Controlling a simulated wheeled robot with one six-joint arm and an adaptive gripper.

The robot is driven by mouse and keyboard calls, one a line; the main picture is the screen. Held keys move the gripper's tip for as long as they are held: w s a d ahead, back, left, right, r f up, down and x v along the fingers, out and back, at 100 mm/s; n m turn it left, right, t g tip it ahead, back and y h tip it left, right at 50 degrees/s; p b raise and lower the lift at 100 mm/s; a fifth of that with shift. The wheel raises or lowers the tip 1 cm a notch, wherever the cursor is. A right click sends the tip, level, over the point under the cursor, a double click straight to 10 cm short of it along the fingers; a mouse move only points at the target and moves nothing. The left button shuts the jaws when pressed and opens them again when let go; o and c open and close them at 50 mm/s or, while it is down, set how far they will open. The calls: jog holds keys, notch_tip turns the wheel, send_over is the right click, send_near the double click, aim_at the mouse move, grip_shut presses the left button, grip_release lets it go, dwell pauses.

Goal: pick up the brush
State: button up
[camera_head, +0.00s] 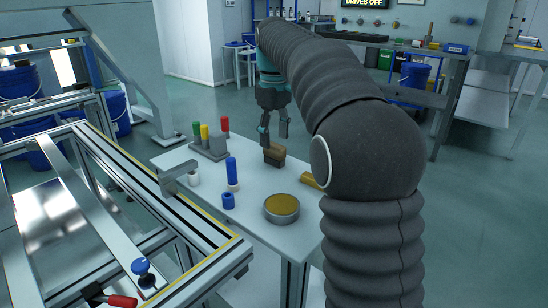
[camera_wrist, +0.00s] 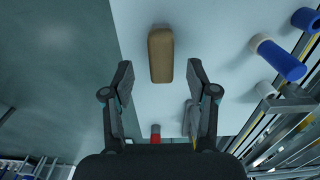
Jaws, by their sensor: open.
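The brush (camera_head: 274,155) appears as a brown wooden block on the white table, near its far right edge. In the wrist view the brush (camera_wrist: 160,55) lies lengthwise ahead of my fingertips, in line with the gap between them. My gripper (camera_head: 273,134) is open and empty, pointing down just above the brush in the head view. In the wrist view both fingers of my gripper (camera_wrist: 160,75) are spread wider than the brush, and neither touches it. The brush's underside is hidden.
On the table (camera_head: 250,175) stand a grey holder (camera_head: 210,147) with coloured cylinders, a blue cylinder (camera_head: 232,171), a blue ring (camera_head: 228,201) and a round tin (camera_head: 281,208). A yellow item (camera_head: 310,180) is partly hidden by my arm. A metal frame (camera_head: 190,225) borders the left.

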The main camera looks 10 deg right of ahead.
aim_at(274, 145)
notch_tip(274, 145, down, 5)
jog(key=shift+s+f+b, duration=0.1)
jog(key=shift+s+b, duration=0.05)
jog(key=shift+b, duration=0.7)
grip_shut()
jog(key=shift+r, duration=0.5)
jog(key=r, duration=0.1)
jog(key=r+p, duration=0.1)
jog(key=r, duration=0.1)
jog(key=shift+s+r, duration=0.35)
jog(key=shift+r, duration=0.05)
jog(key=s+d+r, duration=0.1)
jog(key=s+r, duration=0.5)
jog(key=s, duration=0.5)
jog(key=shift+r+p, duration=0.15)
jog(key=shift+p, duration=0.3)
jog(key=shift+w, duration=0.1)
